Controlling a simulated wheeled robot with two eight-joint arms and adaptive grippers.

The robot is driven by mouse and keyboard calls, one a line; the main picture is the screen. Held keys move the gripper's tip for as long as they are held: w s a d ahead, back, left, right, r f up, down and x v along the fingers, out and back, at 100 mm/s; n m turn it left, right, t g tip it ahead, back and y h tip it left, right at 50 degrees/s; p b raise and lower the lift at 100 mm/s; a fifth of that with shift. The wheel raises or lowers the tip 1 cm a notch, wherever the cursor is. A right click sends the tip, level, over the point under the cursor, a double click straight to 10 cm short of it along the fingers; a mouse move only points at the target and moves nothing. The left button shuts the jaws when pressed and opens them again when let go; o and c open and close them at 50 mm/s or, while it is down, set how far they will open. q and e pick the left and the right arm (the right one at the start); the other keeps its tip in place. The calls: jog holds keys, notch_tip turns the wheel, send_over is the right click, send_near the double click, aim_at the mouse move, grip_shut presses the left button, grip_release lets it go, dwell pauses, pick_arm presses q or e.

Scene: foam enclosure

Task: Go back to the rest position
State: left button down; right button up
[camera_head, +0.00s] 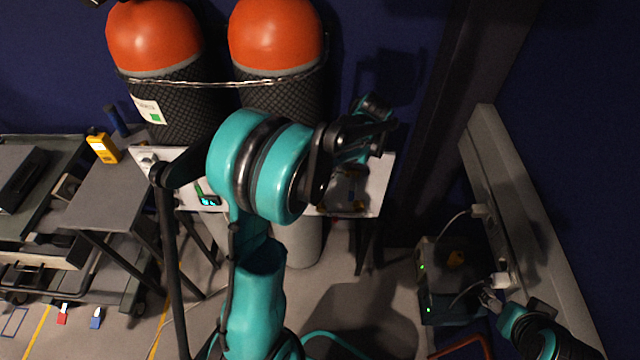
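My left arm is teal and black and rises through the middle of the head view, bent at a large joint. Its far end, with the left gripper (372,128), reaches right over a white table (378,185). The fingers are dark and overlap dark parts, so their opening is unclear. My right gripper (490,298) is at the lower right, beside a teal-sided box (432,302). It is small and pale there, and its opening is unclear. I cannot tell whether either gripper touches anything.
Two orange-topped cylinders (155,38) (276,35) stand behind the table, with a chain across them. A grey table (105,197) with a yellow device (103,147) is at left. A pale wall ledge (530,215) runs along the right. Floor shows between the table and the box.

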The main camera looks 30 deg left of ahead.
pick_arm(q)
jog(key=shift+w+d+r, duration=0.1)
jog(key=shift+d+r, duration=0.05)
jog(key=shift+r, duration=0.35)
jog(key=s+d+r+m+t+h, duration=0.2)
jog(key=s+d+r+m+t, duration=0.1)
jog(key=s+d, duration=0.3)
jog(key=s+d+r+m+t+h, duration=0.2)
jog(key=s+d+r+m+t, duration=0.1)
jog(key=s+d+t, duration=0.3)
jog(key=shift+s+d+t, duration=0.3)
jog(key=shift+s+d, duration=0.25)
jog(key=shift+d, duration=0.3)
jog(key=shift+w+m, duration=0.1)
jog(key=shift+m, duration=0.2)
